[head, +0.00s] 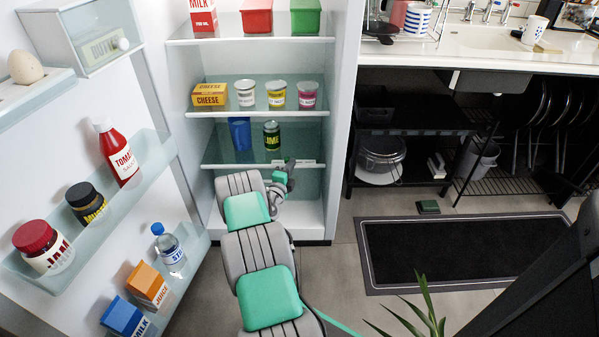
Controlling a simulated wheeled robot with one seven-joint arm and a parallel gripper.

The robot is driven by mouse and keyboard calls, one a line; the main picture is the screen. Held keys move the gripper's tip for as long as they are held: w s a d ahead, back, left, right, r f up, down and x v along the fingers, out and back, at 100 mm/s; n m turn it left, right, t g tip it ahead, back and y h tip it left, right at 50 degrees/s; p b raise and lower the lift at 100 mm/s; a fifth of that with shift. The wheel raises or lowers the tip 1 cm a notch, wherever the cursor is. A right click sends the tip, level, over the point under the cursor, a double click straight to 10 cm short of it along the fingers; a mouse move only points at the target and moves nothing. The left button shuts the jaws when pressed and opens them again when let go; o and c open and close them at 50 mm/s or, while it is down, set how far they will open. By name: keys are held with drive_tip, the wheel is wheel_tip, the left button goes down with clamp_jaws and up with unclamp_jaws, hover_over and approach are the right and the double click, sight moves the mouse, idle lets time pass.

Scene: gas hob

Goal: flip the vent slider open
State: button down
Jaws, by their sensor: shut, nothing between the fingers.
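The open fridge (347,60) stands at the left centre, and my arm reaches up into its lower part. My gripper (289,164) is small in the head view, at the front edge of the lower glass shelf (222,159). It is shut and holds nothing. A pale strip (308,162) runs along that shelf edge, just right of my gripper. It may carry the vent slider, but the slider is too small and too covered by my gripper to make out. I cannot tell its position or whether my gripper touches it.
A cheese box (209,95) and several tubs stand above. The open fridge door (110,100), with bottles and jars, borders the left. A dark mat (450,252) lies right.

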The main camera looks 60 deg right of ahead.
drive_tip(key=s+a+p, duration=0.2)
drive_tip(key=s+a, duration=0.3)
drive_tip(key=a, duration=0.2)
drive_tip(key=shift+s+a, duration=0.3)
drive_tip(key=shift+a, duration=0.05)
